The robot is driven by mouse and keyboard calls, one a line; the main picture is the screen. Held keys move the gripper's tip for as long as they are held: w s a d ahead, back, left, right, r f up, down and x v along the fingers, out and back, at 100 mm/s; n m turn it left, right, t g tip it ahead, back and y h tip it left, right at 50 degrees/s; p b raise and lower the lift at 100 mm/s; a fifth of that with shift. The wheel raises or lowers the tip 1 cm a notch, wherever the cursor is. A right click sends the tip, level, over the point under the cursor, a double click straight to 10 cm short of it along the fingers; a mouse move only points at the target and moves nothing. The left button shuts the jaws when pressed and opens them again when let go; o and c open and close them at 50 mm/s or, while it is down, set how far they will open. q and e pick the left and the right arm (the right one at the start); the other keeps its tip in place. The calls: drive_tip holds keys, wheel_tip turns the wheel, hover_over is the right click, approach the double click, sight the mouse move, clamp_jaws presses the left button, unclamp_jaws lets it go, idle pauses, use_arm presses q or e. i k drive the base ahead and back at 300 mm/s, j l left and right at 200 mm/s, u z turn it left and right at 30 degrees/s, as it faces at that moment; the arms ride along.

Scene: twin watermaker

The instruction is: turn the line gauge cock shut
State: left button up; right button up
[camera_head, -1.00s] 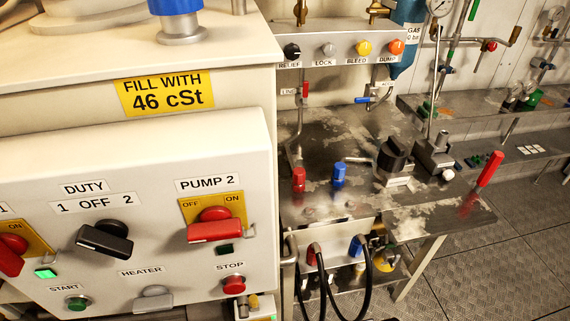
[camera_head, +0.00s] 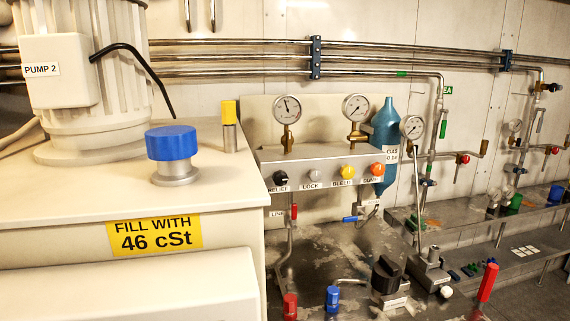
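The line gauge cock (camera_head: 294,211) has a small red handle, beside a white label reading LINE (camera_head: 278,213). It sits on a thin vertical pipe below the left end of the knob panel (camera_head: 325,165). The red handle looks upright, in line with the pipe; the cock is small, so its exact setting is hard to tell. A second cock with a blue handle (camera_head: 350,219) sits to its right, its handle lying roughly level. Two round gauges stand above the panel, a left gauge (camera_head: 287,110) and a right gauge (camera_head: 356,107). Neither of my grippers shows.
A large cream tank (camera_head: 130,190) with a blue cap (camera_head: 172,144) fills the left side. Below the cocks is a worn metal bench with a red fitting (camera_head: 290,307), a blue fitting (camera_head: 333,299), a black knob (camera_head: 386,273) and a long red-handled lever (camera_head: 487,283).

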sight(287, 140)
drive_tip(key=l+u, duration=0.85)
drive_tip(key=i+j, duration=0.05)
drive_tip(key=j, duration=0.05)
